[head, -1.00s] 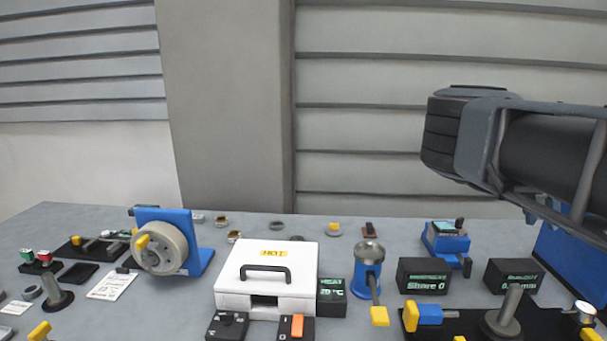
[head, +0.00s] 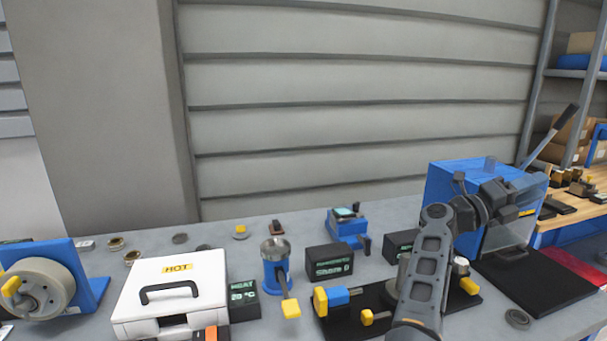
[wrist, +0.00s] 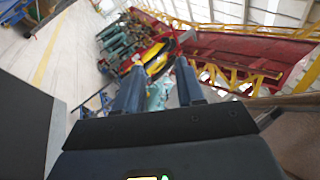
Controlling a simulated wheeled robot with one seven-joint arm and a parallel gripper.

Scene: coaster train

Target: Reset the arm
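My arm (head: 425,270) rises from the bottom right of the head view and bends right above the bench. Its wrist end (head: 490,203) is in front of the blue box-shaped machine (head: 455,180); the fingertips are hard to make out there. In the wrist view, the two fingers of my gripper (wrist: 159,68) stand apart with a clear gap. Nothing is held between them. The wrist camera looks out, tilted, over a distant hall floor with a red and yellow structure (wrist: 225,60), away from the bench.
The grey bench holds a white box marked HOT (head: 172,295), a blue grinder-like device (head: 276,268), a black display (head: 330,261) and a wheel on a blue stand (head: 40,287). A black mat (head: 540,285) lies at right. Shelves and a wooden bench stand beyond.

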